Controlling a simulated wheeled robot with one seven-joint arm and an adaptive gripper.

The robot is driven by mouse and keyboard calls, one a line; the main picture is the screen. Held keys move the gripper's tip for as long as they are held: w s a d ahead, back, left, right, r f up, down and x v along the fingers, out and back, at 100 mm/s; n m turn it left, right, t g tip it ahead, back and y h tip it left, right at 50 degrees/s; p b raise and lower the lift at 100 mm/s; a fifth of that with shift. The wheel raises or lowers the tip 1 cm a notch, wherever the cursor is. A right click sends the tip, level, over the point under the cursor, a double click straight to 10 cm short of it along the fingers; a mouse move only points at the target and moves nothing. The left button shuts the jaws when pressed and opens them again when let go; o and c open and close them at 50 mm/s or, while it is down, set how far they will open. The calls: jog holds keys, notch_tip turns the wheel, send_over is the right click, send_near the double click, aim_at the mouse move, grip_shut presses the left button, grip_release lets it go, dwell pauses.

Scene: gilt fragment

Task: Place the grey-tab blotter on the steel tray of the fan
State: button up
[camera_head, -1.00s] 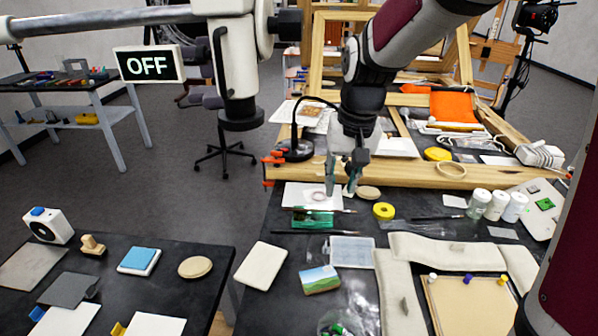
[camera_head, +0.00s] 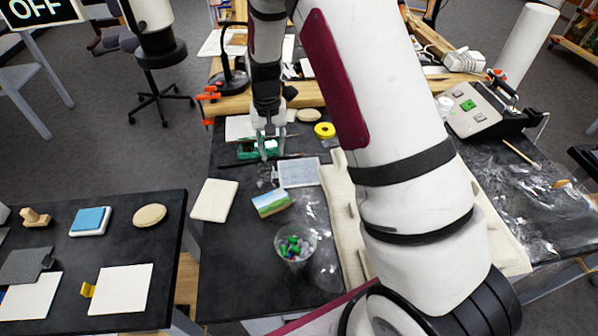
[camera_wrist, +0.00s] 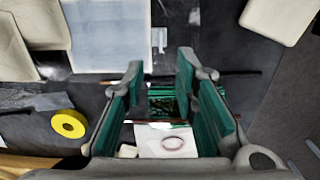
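A dark grey flat square (camera_head: 22,267) with a grey tab (camera_head: 48,262) at its right edge lies on the left table; it fits the grey-tab blotter, but I cannot be sure. The fan is out of view now. A grey sliver (camera_head: 4,235) at the left picture edge may be its steel tray. My gripper (camera_head: 268,148) is over the back of the middle table, far right of that square. In the wrist view my gripper (camera_wrist: 162,82) is open with nothing held. A green box (camera_wrist: 163,102) and white ring-marked paper (camera_wrist: 165,141) show between and beyond its fingers.
A white square with a yellow tab (camera_head: 122,289), another white square (camera_head: 32,300), a blue pad (camera_head: 90,220), a wooden disc (camera_head: 150,215) and a stamp (camera_head: 35,217) share the left table. A cup (camera_head: 295,246) and a cream pad (camera_head: 214,200) are on the middle table.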

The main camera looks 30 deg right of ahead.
aim_at(297, 170)
jog(key=shift+f+p, duration=0.65)
jog(key=shift+f, duration=2.7)
jog(key=shift+a, duration=0.1)
grip_shut()
